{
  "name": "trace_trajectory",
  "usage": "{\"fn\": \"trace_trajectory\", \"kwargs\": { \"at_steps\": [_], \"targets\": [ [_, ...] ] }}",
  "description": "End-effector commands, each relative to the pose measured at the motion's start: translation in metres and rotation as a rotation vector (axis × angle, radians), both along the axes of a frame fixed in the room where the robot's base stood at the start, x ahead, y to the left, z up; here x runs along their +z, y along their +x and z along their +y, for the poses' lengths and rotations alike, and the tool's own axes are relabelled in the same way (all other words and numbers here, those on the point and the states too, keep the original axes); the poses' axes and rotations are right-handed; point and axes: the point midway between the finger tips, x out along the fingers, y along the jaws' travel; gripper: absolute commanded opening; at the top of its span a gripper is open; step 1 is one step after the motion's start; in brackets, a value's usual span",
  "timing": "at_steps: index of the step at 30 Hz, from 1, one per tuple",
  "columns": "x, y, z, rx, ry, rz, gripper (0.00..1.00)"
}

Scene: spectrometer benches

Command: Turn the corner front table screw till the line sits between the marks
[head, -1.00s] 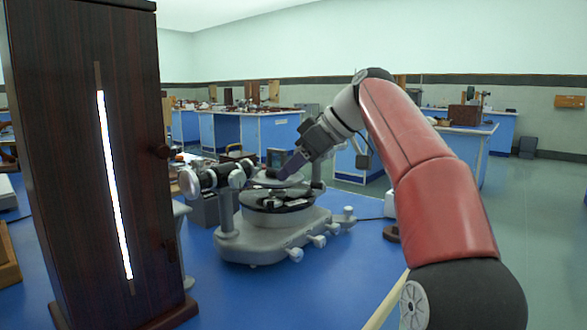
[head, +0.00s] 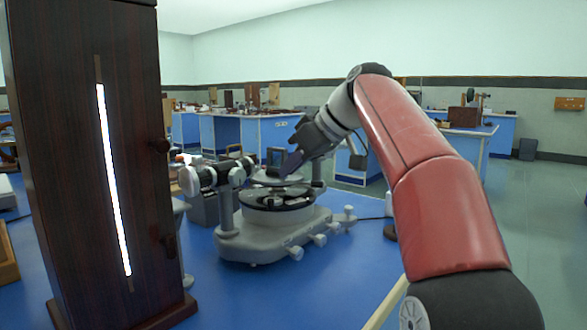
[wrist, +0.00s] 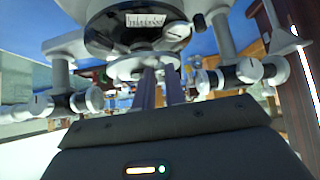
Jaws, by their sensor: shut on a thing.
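The grey spectrometer (head: 262,240) stands on a blue bench, with its round table (head: 276,181) on top and a small dark upright block (head: 275,158) on that table. My gripper (head: 289,167) reaches down from the right to the table's edge. In the wrist view its two dark purple fingers (wrist: 160,80) are close together and meet the rim of a round plate (wrist: 138,66). They are shut on the table screw, which the fingers hide. A small white scale with dark ticks (wrist: 145,21) shows in the wrist view. I cannot make out the line between marks.
A tall dark wooden housing (head: 60,170) with a bright vertical slit (head: 113,180) stands close at the left. The spectrometer's telescope barrel (head: 205,178) points left. Blue benches (head: 240,133) with equipment fill the back. The bench front is clear.

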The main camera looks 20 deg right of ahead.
Motion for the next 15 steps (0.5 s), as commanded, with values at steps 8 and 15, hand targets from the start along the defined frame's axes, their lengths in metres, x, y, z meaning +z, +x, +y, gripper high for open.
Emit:
{"fn": "trace_trajectory", "kwargs": {
  "at_steps": [8,15],
  "targets": [
    [0.0006,-0.0034,0.0048,-0.195,-0.001,-0.003,0.00],
    [0.0015,-0.0041,0.0067,-0.322,0.000,-0.004,0.00]
  ]
}}
